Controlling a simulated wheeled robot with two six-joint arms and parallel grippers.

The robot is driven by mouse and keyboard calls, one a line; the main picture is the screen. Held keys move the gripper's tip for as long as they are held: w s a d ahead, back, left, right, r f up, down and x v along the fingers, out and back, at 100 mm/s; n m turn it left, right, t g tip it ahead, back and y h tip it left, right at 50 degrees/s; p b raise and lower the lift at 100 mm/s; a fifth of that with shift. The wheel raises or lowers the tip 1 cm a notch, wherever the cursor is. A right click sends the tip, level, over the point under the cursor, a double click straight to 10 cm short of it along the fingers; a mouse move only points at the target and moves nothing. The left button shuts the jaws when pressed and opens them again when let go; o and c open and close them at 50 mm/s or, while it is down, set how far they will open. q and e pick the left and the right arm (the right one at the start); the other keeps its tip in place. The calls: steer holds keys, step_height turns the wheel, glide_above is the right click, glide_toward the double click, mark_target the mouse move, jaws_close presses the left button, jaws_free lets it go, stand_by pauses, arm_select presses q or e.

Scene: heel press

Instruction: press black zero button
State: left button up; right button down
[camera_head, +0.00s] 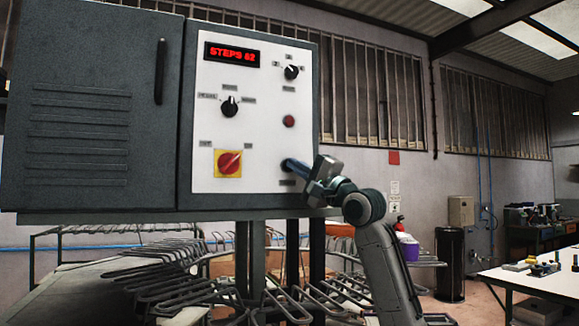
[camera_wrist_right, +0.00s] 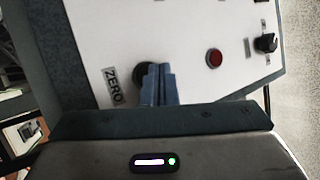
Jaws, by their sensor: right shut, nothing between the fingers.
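The black zero button (camera_wrist_right: 140,74) shows in the right wrist view beside a label reading ZERO (camera_wrist_right: 112,87). My right gripper (camera_head: 290,165) is shut and empty, with its blue fingertips at the lower right of the white panel (camera_head: 255,120). In the right wrist view its fingertips (camera_wrist_right: 160,72) overlap the right part of the button. Whether they touch the button or stop just short of it, I cannot tell. In the head view the fingers cover most of the button. My left gripper is not in view.
The panel also carries a red display (camera_head: 231,54) reading STEPS 62, a small red button (camera_head: 289,121), a black mode knob (camera_head: 230,106), an upper knob (camera_head: 291,72) and a red switch on a yellow plate (camera_head: 229,163). Metal racks (camera_head: 180,285) stand below the cabinet.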

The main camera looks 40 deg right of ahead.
steer(key=shift+w+d, duration=0.15)
steer(key=shift+w, duration=0.3)
stand_by(0.5)
steer(key=shift+s, duration=0.15)
steer(key=shift+s+a+f+b, duration=0.1)
steer(key=shift+s+a+b, duration=0.2)
steer(key=shift+s, duration=0.3)
steer(key=s+b, duration=0.1)
steer(key=s+a, duration=0.1)
steer(key=s, duration=0.1)
steer(key=s+b, duration=0.1)
steer(key=shift+s+a+b, duration=0.25)
steer(key=shift+s+b, duration=0.1)
steer(key=shift+s, duration=0.05)
